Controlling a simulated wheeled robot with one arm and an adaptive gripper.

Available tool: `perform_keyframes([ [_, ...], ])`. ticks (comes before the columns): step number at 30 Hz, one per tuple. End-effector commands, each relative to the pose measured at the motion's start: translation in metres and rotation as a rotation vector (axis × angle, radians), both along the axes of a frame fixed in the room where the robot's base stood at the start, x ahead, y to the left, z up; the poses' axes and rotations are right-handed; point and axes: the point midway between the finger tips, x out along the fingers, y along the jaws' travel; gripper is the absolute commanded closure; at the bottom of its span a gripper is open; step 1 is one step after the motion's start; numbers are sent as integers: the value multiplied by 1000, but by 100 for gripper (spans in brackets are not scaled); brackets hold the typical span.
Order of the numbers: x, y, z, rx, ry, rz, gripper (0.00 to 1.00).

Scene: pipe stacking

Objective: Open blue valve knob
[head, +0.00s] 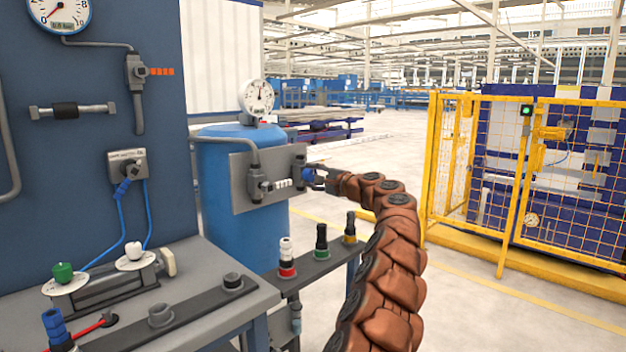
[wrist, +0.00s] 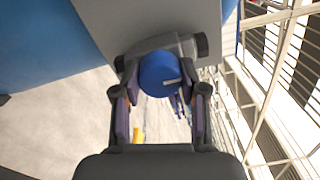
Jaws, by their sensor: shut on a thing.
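The blue valve knob (head: 307,175) is on a fitting at the right end of the grey plate (head: 240,200) in front of the blue tank (head: 213,160). In the wrist view the round blue knob (wrist: 160,74) has a pale line mark on its face and sits on a grey valve body (wrist: 190,46). My gripper (head: 317,178) reaches it from the right. In the wrist view my gripper's fingers (wrist: 160,96) stand on both sides of the knob and are shut on it. The fingertip contact is partly hidden by the knob.
A white-handled valve (head: 283,184) sits just left on the same plate, below a gauge (head: 257,97). A rack with red, green and yellow-ringed connectors (head: 320,255) stands below, close to my arm. A yellow fence (head: 520,180) is at the right. Floor between is open.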

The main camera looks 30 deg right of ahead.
Motion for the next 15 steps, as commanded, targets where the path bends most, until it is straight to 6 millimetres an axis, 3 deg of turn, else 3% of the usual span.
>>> perform_keyframes([
  [13,0,1,0,-10,-2,2,93],
  [14,0,1,0,-10,-1,2,56],
  [15,0,1,0,-10,-1,2,52],
])
